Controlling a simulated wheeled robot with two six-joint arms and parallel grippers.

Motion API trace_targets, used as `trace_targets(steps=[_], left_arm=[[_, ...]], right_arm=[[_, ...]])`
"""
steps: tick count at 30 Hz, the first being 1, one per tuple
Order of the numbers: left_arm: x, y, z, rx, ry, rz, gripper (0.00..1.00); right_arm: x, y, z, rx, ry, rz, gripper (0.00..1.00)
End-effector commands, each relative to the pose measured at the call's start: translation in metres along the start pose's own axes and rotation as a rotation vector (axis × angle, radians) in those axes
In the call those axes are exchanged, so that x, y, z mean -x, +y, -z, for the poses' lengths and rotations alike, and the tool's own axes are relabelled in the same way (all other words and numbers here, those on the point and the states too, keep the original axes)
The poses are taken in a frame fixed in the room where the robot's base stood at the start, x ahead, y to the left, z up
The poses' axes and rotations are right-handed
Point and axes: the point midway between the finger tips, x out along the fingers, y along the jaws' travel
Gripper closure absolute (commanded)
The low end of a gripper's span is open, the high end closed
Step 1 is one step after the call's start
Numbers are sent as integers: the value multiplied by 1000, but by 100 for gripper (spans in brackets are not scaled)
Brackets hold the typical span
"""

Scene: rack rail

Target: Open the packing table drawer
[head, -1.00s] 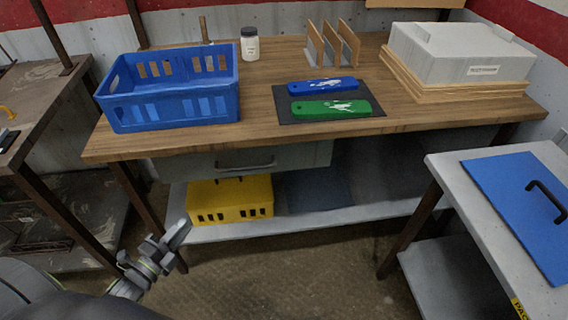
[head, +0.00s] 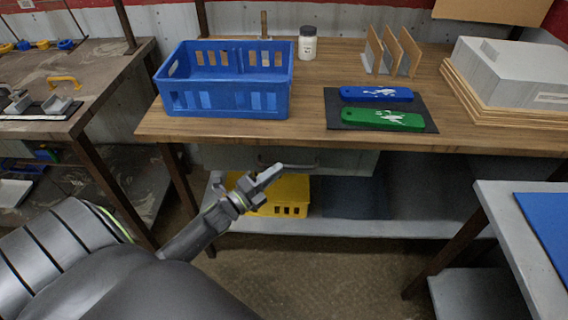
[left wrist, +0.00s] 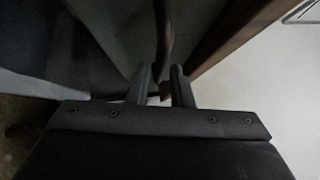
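The packing table (head: 240,130) has a wooden top, and its grey drawer (head: 345,162) sits under the front edge. The drawer looks shut. Its bar handle (head: 303,167) is partly hidden behind my left gripper (head: 272,174), which is in front of the drawer. In the left wrist view my left gripper (left wrist: 163,82) has its two fingers apart. A dark curved bar, which looks like the handle (left wrist: 163,35), runs toward the gap between them. I cannot tell whether the fingers touch it. My right gripper is not in view.
On the table are a blue crate (head: 225,103), a white jar (head: 307,43), blue and green pieces on a dark mat (head: 420,105) and a grey case (head: 510,68). A yellow crate (head: 285,196) stands on the lower shelf. A side table (head: 510,230) stands at right.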

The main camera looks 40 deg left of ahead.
Motion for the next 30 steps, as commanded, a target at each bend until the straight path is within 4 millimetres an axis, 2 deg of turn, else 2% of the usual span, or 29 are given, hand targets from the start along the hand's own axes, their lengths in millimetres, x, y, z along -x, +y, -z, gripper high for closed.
trace_targets(steps=[3, 7, 19, 24, 30], left_arm=[[-20, -2, 0, 1, -1, 1, 80], [-32, -1, 0, 0, 0, 0, 80], [-37, 0, 0, 1, 0, -1, 80], [-37, 0, 0, 1, 0, -1, 100], [-37, 0, 0, 1, 0, -1, 100]], right_arm=[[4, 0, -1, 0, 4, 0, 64], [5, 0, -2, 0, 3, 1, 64], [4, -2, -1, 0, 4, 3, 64], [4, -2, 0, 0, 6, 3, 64], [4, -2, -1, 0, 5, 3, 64]])
